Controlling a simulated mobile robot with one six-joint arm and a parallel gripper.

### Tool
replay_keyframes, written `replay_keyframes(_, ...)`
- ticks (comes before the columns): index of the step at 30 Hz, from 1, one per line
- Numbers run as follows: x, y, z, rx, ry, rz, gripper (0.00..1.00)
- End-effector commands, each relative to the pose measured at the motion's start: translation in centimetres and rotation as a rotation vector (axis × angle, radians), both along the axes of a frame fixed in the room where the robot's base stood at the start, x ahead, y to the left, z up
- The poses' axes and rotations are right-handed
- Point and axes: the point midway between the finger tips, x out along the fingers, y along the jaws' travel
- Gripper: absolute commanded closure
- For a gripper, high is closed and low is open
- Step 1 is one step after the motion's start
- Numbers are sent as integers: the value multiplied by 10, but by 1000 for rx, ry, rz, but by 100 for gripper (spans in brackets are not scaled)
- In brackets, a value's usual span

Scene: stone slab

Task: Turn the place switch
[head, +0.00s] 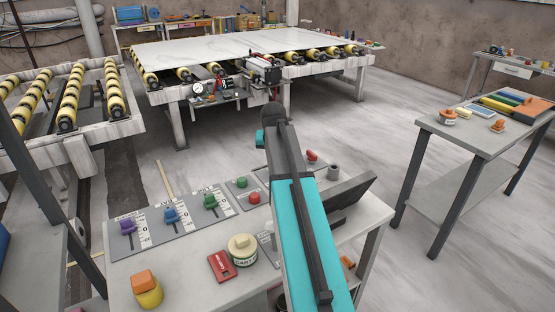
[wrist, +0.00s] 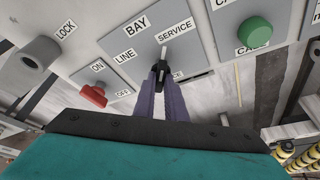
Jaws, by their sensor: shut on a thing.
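The place switch is a black knob (wrist: 161,69) on a grey panel (wrist: 205,62) in the wrist view. The panel has the labels LINE, BAY and SERVICE, and a partly covered label ending in "CE". My gripper (wrist: 160,84) has its two purple fingers shut on the knob from below. The knob's tip stands below the gap between BAY and SERVICE; its exact setting is hard to tell. In the head view my teal arm covers the switch and the gripper.
A red ON/OFF switch (wrist: 94,95) and a grey LOCK cylinder (wrist: 38,53) sit left of the knob; a green button (wrist: 255,31) sits right.

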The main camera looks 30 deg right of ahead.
Motion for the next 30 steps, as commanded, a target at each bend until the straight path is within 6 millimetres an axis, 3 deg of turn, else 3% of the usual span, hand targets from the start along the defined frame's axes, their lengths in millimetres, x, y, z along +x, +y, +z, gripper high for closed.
replay_keyframes(10,2,2,0,2,0,-132,100)
replay_keyframes(25,1,1,0,3,-2,-152,100)
replay_keyframes(26,1,1,0,3,-1,-153,84)
replay_keyframes(27,1,1,0,3,-1,-153,77)
replay_keyframes(30,1,1,0,2,-1,-152,70)
